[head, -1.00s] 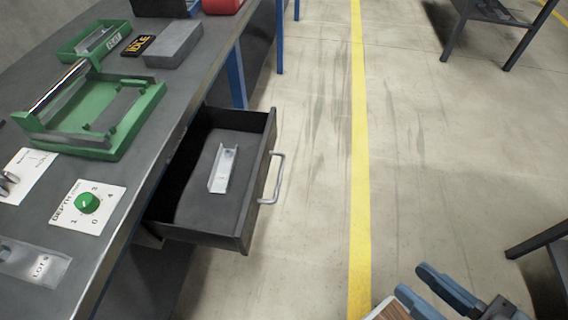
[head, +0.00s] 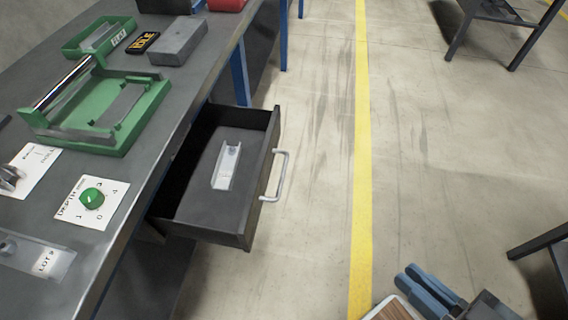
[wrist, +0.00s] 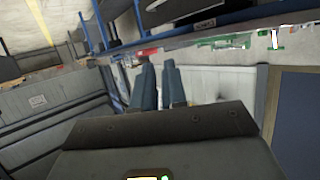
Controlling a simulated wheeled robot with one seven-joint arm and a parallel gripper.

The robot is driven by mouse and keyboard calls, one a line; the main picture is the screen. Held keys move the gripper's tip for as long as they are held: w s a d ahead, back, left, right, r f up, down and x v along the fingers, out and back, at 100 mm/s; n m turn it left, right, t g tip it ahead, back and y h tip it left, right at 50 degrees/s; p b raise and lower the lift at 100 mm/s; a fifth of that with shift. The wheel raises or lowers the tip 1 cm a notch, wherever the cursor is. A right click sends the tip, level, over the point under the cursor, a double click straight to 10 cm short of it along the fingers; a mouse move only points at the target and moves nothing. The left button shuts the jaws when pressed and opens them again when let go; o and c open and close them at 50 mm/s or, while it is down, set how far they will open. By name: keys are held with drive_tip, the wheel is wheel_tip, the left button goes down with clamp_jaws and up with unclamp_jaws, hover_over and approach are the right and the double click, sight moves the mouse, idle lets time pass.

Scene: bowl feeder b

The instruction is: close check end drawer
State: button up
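The dark drawer (head: 247,236) juts out from under the bench on its right side, pulled open. Its silver bar handle (head: 281,176) faces right, over the aisle. A small pale metal channel piece (head: 226,166) lies on the drawer's floor. My gripper (head: 408,276) is at the bottom right of the head view, well to the right of the drawer and touching nothing. Its two blue fingers lie almost together, with only a thin gap, and hold nothing. They also show in the wrist view (wrist: 159,66). The drawer cannot be made out in the wrist view.
The bench top (head: 185,110) holds a green fixture (head: 130,133), a depth dial card (head: 92,202), a grey block (head: 178,42) and an IDLE sign (head: 142,43). The floor around the yellow line (head: 362,150) is clear. A dark table (head: 495,15) stands at upper right.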

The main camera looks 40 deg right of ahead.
drive_tip(key=w+d+f+m+g, duration=0.1)
drive_tip(key=f, duration=0.3)
drive_tip(key=w+d+f+m+g+p, duration=0.1)
drive_tip(key=w+d+f, duration=0.1)
drive_tip(key=f, duration=0.2)
drive_tip(key=w+d+f+m+g+p, duration=0.1)
drive_tip(key=w+d+f+m+g, duration=0.1)
drive_tip(key=f, duration=0.2)
drive_tip(key=shift+w+d+f+h, duration=0.15)
drive_tip(key=shift+d+f+h, duration=0.1)
drive_tip(key=shift+f+h, duration=0.15)
clamp_jaws()
drive_tip(key=w+d+f+m+g+y+p, duration=0.1)
drive_tip(key=w+d+f+m+y+p, duration=0.15)
drive_tip(key=w, duration=0.35)
drive_tip(key=w+d+f+m+g+y+p, duration=0.1)
drive_tip(key=w+d+f+m+y, duration=0.15)
drive_tip(key=w, duration=0.35)
drive_tip(key=w+d+r+y+p, duration=0.1)
drive_tip(key=w+d+r+y, duration=0.35)
drive_tip(key=w+r, duration=0.35)
drive_tip(key=w+a+f+p, duration=0.1)
drive_tip(key=w+a+f, duration=0.1)
drive_tip(key=w+a, duration=0.2)
drive_tip(key=w+a+f+n+p, duration=0.1)
drive_tip(key=w+a+f, duration=0.1)
drive_tip(key=w+a, duration=0.2)
drive_tip(key=shift+a+f+y, duration=0.3)
drive_tip(key=shift+a+y, duration=0.05)
drive_tip(key=shift+a, duration=0.3)
